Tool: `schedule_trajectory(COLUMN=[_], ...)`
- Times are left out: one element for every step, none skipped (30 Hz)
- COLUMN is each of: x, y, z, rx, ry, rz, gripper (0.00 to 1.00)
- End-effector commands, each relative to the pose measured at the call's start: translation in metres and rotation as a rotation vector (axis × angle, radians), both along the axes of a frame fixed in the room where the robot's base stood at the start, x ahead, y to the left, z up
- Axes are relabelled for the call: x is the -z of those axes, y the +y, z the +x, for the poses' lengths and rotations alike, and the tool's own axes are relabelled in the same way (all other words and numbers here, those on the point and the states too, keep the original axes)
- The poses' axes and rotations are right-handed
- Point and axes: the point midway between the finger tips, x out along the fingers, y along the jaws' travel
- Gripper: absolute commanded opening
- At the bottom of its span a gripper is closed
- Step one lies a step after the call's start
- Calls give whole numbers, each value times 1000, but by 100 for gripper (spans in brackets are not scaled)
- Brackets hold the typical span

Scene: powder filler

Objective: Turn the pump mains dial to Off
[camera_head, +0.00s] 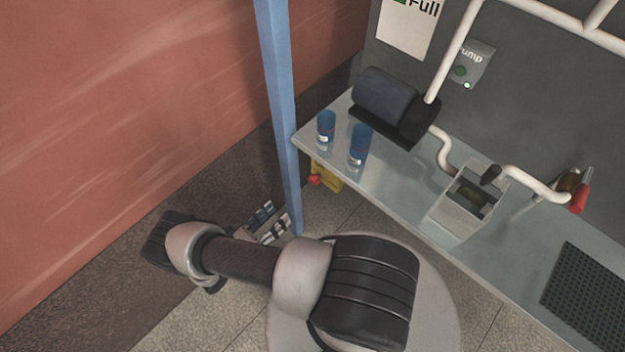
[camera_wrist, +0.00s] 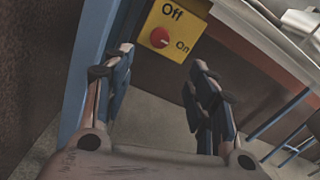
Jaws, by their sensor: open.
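The pump mains dial is a red round knob (camera_wrist: 160,37) on a yellow panel (camera_wrist: 188,28) marked Off at the top and On at the lower right. Its exact pointer setting is too small to tell. In the head view the yellow box (camera_head: 329,178) and its red dial (camera_head: 314,180) show below the bench corner, beside the blue post. My gripper (camera_wrist: 157,85) is open and empty, with the dial ahead of it, seen beyond the gap between the fingers. In the head view my gripper (camera_head: 268,220) is left of and below the box, apart from it.
A blue post (camera_head: 283,120) stands close to the left of the box. A Pump panel (camera_head: 473,62) on the wall shows a lit green light.

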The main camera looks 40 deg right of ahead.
Motion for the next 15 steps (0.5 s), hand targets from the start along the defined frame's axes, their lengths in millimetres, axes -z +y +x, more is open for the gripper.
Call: schedule_trajectory(x=[1,1,1,1,1,1,1,1,1,1,1,1,1,1,1], y=[-3,-6,-10,-14,-19,-26,-32,-38,-47,-54,-61,-69,-76,-83,-92], z=[0,0,0,0,0,0,0,1,2,2,2,3,3,4,4], rx=[-3,-4,-2,-1,-1,1,1,2,2,3,3,3,4,3,3], ry=[3,4,5,4,4,4,5,5,5,4,5,5,5,4,4], rz=[-4,-4,-5,-5,-4,-4,-4,-4,-4,-4,-3,-4,-4,-3,-3], gripper=[52,52,52,52,52,52,52,52,52,52,52,52,52,52,52])
